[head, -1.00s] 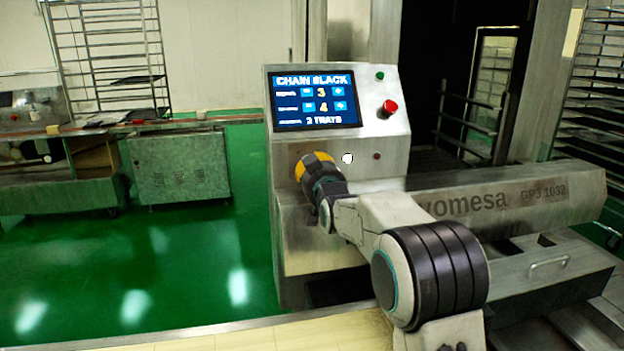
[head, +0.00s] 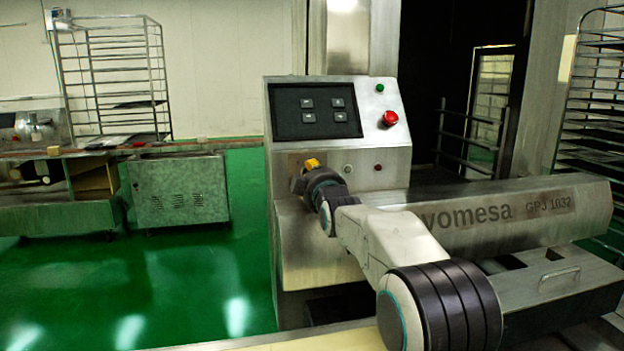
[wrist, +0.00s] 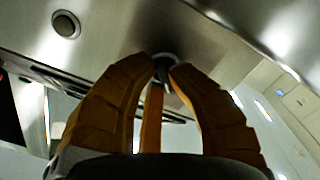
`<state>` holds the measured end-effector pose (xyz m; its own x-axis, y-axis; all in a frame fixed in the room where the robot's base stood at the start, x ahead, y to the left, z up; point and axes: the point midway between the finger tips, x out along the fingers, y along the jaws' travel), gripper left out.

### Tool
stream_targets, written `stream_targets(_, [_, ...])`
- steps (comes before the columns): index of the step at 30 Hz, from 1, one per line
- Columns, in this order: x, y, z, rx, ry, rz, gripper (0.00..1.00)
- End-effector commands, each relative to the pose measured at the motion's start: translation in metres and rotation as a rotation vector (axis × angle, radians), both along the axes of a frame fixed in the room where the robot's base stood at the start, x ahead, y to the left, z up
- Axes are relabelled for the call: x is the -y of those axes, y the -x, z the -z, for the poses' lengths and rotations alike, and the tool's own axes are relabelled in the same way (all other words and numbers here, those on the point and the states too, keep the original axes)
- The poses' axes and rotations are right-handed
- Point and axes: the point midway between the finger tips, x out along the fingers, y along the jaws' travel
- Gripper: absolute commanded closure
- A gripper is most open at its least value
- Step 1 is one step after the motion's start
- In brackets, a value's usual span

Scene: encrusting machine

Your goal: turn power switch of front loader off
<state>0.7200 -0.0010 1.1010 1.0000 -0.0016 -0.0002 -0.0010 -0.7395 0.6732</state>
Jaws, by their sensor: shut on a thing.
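The front loader (head: 340,265) is a grey steel machine with a sloped control panel. Its screen (head: 315,112) is dark and shows only a few dim buttons. My gripper (head: 313,164), with yellow fingers, is at the left of the panel's lower front face. In the wrist view my gripper (wrist: 162,68) has its fingers closed around the power switch (wrist: 166,57), a small round knob with a light ring. The fingers hide most of the switch. In the head view the gripper covers the switch.
A red emergency button (head: 390,118) and a green button (head: 380,88) sit right of the screen. An unlit round lamp (head: 347,169) is just right of my gripper. The green floor (head: 150,280) to the left is clear.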

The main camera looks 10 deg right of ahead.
Motion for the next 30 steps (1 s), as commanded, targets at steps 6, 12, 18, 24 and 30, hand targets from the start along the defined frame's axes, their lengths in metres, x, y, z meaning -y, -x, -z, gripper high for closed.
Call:
stream_targets(6, [-0.0009, 0.0001, -0.0026, 0.006, 0.05, -0.001, 1.0])
stream_targets(12, [-0.0008, 0.0001, -0.003, 0.006, 0.063, 0.0, 1.0])
stream_targets(18, [-0.0008, 0.0001, -0.0032, 0.007, 0.063, -0.001, 1.0])
stream_targets(24, [-0.0008, 0.0001, -0.0029, 0.006, 0.063, 0.0, 0.75])
stream_targets(30, [-0.0005, 0.0, -0.0016, 0.003, 0.062, -0.001, 0.58])
